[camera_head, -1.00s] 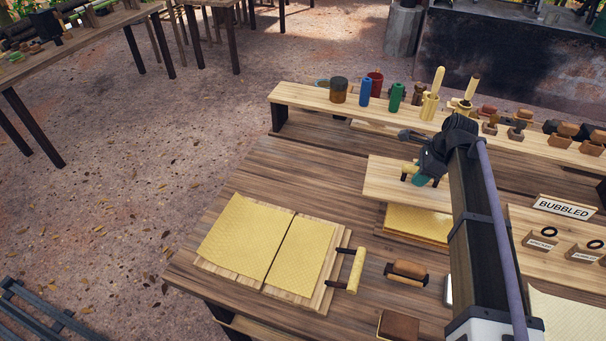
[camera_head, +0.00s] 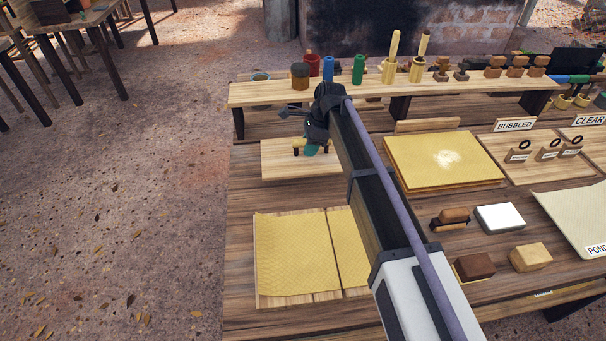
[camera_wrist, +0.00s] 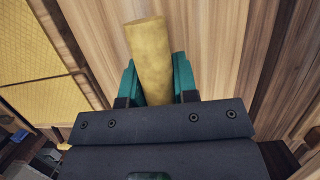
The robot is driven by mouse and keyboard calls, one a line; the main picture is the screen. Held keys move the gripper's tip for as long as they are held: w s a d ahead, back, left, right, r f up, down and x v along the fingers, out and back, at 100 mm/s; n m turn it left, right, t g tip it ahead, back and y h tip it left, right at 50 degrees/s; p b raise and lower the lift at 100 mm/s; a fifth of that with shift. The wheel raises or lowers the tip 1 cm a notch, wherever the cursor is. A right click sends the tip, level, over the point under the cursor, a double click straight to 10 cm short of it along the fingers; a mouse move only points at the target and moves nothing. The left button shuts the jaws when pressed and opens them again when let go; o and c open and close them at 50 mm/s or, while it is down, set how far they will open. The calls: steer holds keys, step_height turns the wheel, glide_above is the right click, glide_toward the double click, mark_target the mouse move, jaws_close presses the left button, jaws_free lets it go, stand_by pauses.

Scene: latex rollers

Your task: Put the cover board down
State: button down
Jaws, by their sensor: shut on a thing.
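My gripper (camera_head: 313,148) has teal fingers and is shut on the handle. In the wrist view the handle (camera_wrist: 150,55) stands between the fingers of my gripper (camera_wrist: 158,82), with wood grain (camera_wrist: 215,40) beneath. My arm hides the board's right end. The stack lies uncovered, with a pale patch on top.
Two yellow textured sheets (camera_head: 290,250) lie on a board in front. A raised shelf (camera_head: 265,93) with jars and tools runs behind. A brown-handled block (camera_head: 454,215), a white block (camera_head: 500,217) and small blocks stand at right. A strip of bare table lies between the board and front sheets.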

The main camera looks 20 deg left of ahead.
steer(key=f+b, duration=0.6)
steer(key=f, duration=0.2)
steer(key=shift+a+f, duration=0.2)
steer(key=shift+r, duration=0.25)
steer(key=shift+f, duration=0.15)
steer(key=c, duration=0.9)
jaws_free()
steer(key=p+v, duration=1.2)
steer(key=shift+s+r, duration=0.1)
steer(key=shift+r, duration=0.25)
steer(key=shift+f, duration=0.2)
